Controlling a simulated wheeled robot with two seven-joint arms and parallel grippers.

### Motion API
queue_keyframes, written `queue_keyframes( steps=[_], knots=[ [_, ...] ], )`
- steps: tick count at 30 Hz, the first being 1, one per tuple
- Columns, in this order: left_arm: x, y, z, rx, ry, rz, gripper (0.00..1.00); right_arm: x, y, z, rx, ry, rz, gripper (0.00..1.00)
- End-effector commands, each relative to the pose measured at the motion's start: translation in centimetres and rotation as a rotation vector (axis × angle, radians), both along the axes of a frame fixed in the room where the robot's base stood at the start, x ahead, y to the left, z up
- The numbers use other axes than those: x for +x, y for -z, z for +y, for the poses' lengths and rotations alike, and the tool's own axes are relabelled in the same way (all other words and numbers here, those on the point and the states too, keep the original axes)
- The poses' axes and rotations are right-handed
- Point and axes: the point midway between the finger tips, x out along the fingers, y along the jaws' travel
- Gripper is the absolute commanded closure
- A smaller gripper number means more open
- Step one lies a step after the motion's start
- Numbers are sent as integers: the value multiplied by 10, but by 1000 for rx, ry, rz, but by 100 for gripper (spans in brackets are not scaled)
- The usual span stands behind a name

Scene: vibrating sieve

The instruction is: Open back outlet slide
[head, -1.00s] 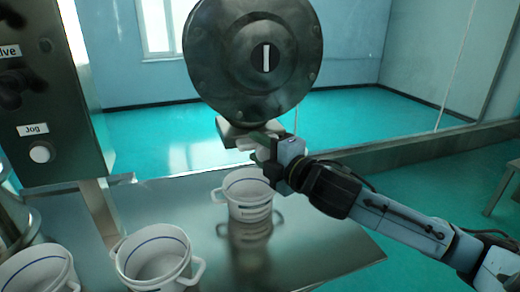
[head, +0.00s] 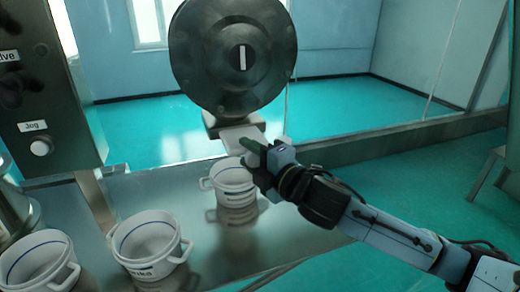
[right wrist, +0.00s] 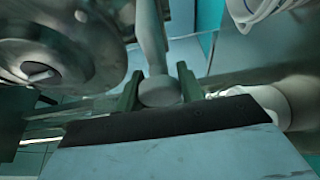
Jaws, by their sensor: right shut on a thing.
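The round dark end of the outlet (head: 233,55), marked with a white bar, hangs over the table at the back. A pale flat slide plate (head: 240,136) sticks out from under it towards the lower right. My right gripper (head: 254,155) is at the plate's outer end, shut on the slide. In the right wrist view its two green fingers stand on either side of a rounded grey knob (right wrist: 160,92) with a stem running away from it. The outlet end (right wrist: 50,55) also shows at the left there. My left gripper is not in view.
A white bucket (head: 232,188) stands on the metal table below the outlet, close under my right gripper. Two more white buckets (head: 148,250) (head: 35,268) stand at the lower left. A control box (head: 45,95) with a Jog button is at the left.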

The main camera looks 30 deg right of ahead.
Motion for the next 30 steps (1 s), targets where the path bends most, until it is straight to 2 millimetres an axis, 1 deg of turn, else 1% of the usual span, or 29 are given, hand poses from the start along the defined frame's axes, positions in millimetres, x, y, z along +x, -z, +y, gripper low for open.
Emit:
queue_keyframes(
  steps=[1,2,3,5,6,10,12,15,19,22,26,30],
  knots=[
    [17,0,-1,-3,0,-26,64,0,3,2,2,-5,6,100],
    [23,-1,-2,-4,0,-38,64,0,3,2,2,-5,7,100],
    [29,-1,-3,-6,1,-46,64,0,3,2,2,-5,7,100],
    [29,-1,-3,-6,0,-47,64,0,3,2,3,-6,6,100],
    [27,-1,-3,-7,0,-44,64,0,3,2,3,-6,6,60],
    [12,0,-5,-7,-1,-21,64,-1,3,1,2,-4,5,43],
    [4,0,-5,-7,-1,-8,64,-1,2,0,2,-2,5,41],
    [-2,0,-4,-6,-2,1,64,-1,2,0,2,-1,5,41],
    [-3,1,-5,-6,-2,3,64,-1,2,0,1,-1,4,41],
    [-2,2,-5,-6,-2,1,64,-6,3,-2,1,-1,4,41],
    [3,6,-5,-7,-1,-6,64,-23,4,-6,-1,-2,6,41],
    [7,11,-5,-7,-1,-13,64,-46,5,-11,-2,-1,7,41]
  ],
)
